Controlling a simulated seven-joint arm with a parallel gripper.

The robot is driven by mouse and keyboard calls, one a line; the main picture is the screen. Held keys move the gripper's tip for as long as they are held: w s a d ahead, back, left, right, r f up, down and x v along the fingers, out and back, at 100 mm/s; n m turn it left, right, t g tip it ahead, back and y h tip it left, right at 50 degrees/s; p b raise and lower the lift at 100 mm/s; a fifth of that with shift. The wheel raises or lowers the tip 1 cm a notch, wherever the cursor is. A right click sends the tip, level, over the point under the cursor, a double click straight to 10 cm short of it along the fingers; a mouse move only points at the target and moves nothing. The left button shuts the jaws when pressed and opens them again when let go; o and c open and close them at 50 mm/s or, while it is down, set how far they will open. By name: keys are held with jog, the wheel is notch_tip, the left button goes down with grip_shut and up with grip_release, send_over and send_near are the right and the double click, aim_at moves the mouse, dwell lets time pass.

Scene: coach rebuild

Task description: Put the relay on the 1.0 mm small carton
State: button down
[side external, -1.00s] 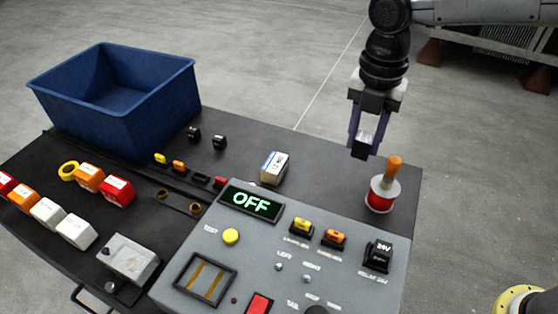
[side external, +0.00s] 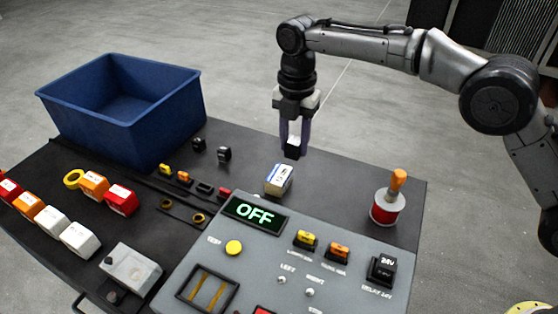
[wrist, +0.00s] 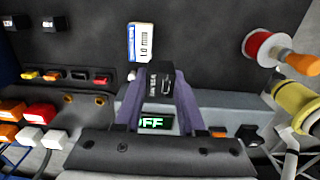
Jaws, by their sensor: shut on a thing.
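My gripper (side external: 296,134) is shut on a small black relay (side external: 291,153), held above the table. In the wrist view the relay (wrist: 160,82) sits between the purple fingers, with lettering on its face. The small carton (side external: 279,180) is white and blue and stands on the black table just behind the control panel. In the wrist view the carton (wrist: 140,43) shows a 1.0 label and lies beyond the relay. The relay appears above the carton and apart from it.
The grey control panel (side external: 225,262) with an OFF display is in front of the carton. A blue bin (side external: 150,118) stands at the back left. A red spool (side external: 384,213) with an orange-handled tool is at right. Two black relays (side external: 223,154) sit behind the fuses.

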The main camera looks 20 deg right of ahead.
send_over(279, 174)
notch_tip(279, 174, down, 5)
jog(key=shift+w+f, duration=0.1)
jog(key=shift+f, duration=1.55)
jog(key=shift+f, duration=0.15)
jog(key=c, duration=0.5)
grip_release()
notch_tip(279, 174, up, 8)
